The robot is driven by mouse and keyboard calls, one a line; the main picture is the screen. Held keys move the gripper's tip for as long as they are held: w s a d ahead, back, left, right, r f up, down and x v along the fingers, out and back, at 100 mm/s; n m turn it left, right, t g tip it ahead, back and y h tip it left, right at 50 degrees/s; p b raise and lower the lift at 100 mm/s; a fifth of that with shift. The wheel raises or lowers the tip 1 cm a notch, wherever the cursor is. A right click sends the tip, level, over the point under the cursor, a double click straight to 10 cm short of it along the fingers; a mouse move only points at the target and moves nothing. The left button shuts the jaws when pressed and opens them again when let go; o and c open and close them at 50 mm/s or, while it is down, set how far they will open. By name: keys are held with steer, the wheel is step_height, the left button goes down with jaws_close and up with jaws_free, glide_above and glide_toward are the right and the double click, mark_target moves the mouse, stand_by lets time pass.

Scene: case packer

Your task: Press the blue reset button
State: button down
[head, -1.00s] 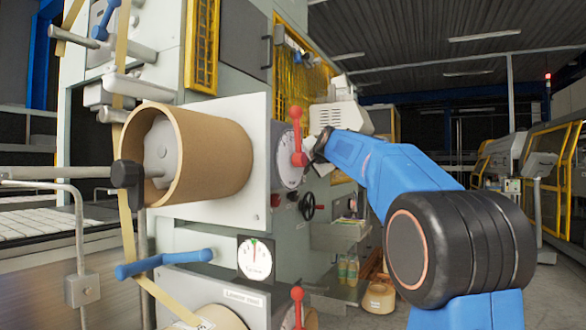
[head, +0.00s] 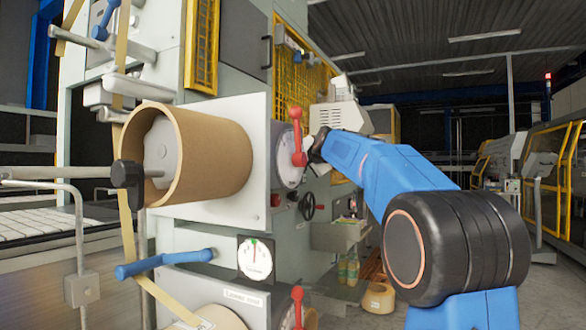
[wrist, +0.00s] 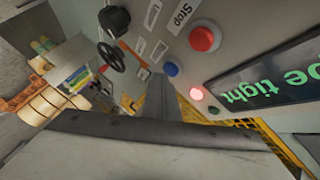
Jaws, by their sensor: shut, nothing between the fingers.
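The blue button (wrist: 171,69) shows in the wrist view on a grey control panel, between a larger red button (wrist: 205,38) labelled "Stop" and a black knob (wrist: 114,21). My gripper (head: 319,145) is a small dark shape at the end of the blue arm in the head view, close to the machine's side, and it is shut and empty. In the wrist view, grey parts of my gripper fill the bottom and reach up to just below the blue button. I cannot tell whether they touch it. The blue button is not discernible in the head view.
A red-handled lever (head: 298,138) stands out close to my gripper. A black handwheel (head: 308,207) lies below. A large brown roll (head: 205,155) juts out at left.

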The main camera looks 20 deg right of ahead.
steer(key=shift+w+a, duration=0.3)
steer(key=shift+w, duration=0.05)
stand_by(0.7)
steer(key=shift+s+d, duration=0.55)
steer(key=shift+s, duration=0.15)
stand_by(0.4)
steer(key=shift+s+d, duration=0.8)
steer(key=shift+s, duration=0.2)
steer(key=shift+s+d, duration=0.75)
steer(key=shift+s, duration=0.2)
